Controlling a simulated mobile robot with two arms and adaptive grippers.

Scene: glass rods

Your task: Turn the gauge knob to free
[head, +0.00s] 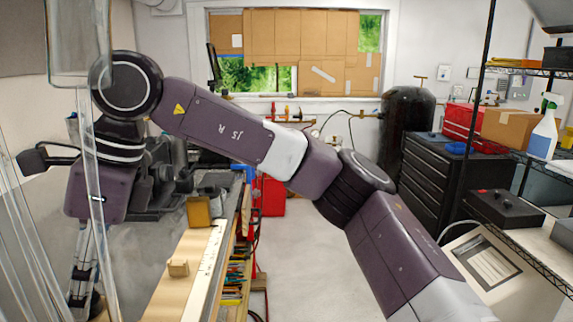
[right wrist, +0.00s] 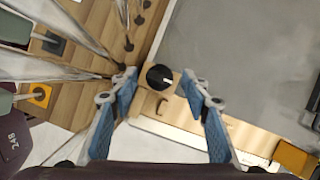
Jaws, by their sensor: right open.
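The gauge knob (right wrist: 158,77) is a round black knob with a white mark pointing right, on a small wooden block in the right wrist view. In that view my right gripper (right wrist: 158,80) is open, with its blue-padded fingers on either side of the knob. I cannot tell whether they touch it. In the head view, the right gripper (head: 84,268) hangs pointing down at the left, partly behind clear glass rods (head: 22,225). The knob does not show clearly there. My left gripper is in neither view.
Glass rods also fan across the left of the right wrist view (right wrist: 70,73), close to the left finger. A wooden bench (head: 165,300) carries a yellow block (head: 199,211) and a small wooden bracket (head: 178,268). Shelving and a black cabinet (head: 428,185) stand right.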

